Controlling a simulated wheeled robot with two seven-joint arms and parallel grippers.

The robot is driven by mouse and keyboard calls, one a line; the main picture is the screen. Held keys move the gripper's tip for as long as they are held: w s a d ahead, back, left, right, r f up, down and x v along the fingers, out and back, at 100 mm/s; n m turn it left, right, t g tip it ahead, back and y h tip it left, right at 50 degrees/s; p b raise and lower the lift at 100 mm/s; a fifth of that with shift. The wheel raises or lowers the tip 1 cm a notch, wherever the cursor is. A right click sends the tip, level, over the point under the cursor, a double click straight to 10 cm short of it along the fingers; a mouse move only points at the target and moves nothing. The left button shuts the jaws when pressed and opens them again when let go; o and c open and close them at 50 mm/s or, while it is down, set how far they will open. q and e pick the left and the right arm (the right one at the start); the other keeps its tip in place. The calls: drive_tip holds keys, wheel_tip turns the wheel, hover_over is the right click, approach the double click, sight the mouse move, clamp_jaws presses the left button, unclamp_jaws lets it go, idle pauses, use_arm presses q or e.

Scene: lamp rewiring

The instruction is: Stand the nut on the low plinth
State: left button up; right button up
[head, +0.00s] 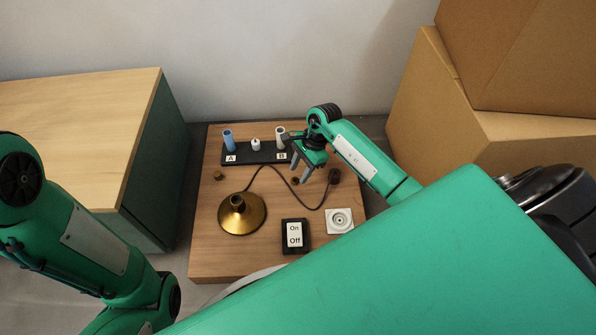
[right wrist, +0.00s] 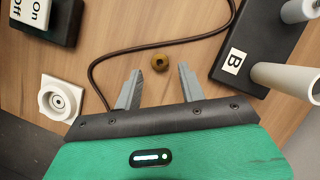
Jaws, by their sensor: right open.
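A small brass nut (right wrist: 160,62) with a dark hole lies on the wooden board. In the right wrist view it shows just past my right gripper's fingertips, between their lines. In the head view the nut (head: 295,181) is a small brown spot beside the fingers. My right gripper (head: 301,173) is open and empty above the board; it also shows in the right wrist view (right wrist: 159,76). A low white square block with a round ringed centre (head: 340,220), perhaps the low plinth, sits at the board's right; the right wrist view shows it too (right wrist: 47,105). My left gripper is out of view.
A black rack (head: 268,152) marked A and B holds upright blue and white pieces at the back. A brass lamp base (head: 242,222), a dark cable, an On/Off switch (head: 295,236) and a small brass cylinder (head: 218,175) are also on the board (head: 217,262). Cardboard boxes (head: 425,110) stand right.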

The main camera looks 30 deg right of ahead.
drive_tip(key=p+v, duration=0.4)
drive_tip(key=v, duration=0.6)
drive_tip(key=shift+a, duration=0.1)
